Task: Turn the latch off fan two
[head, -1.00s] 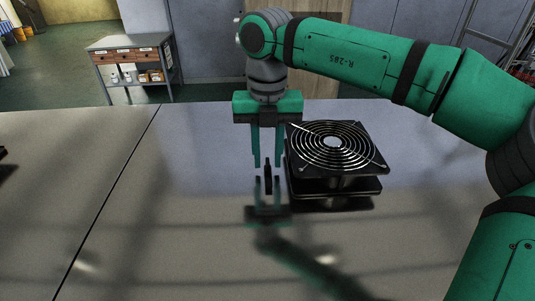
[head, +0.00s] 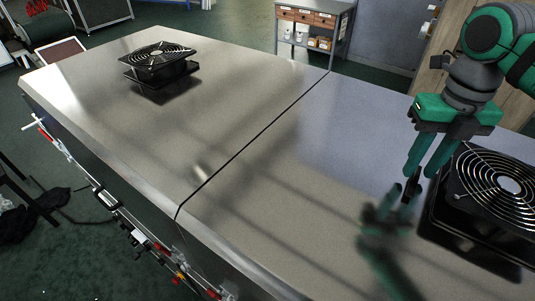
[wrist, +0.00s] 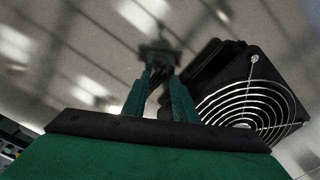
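A black square fan (head: 490,250) with a round wire guard stands on the table at the right edge of the head view. It also shows in the wrist view (wrist: 230,52). A small upright black piece, perhaps the latch (head: 412,187), is at the left side of this fan. My gripper (head: 421,172) points down beside the fan, its fingers apart, with the top of the black piece between or just below the tips. I cannot tell whether they touch. A second black fan (head: 158,66) stands at the far left. No number shows on either fan.
The glossy grey table (head: 240,100) has a dark seam across it and mirrors my gripper. Its middle is clear. Red and metal fittings (head: 135,235) run along the front left side. A shelf trolley (head: 318,25) stands behind the table.

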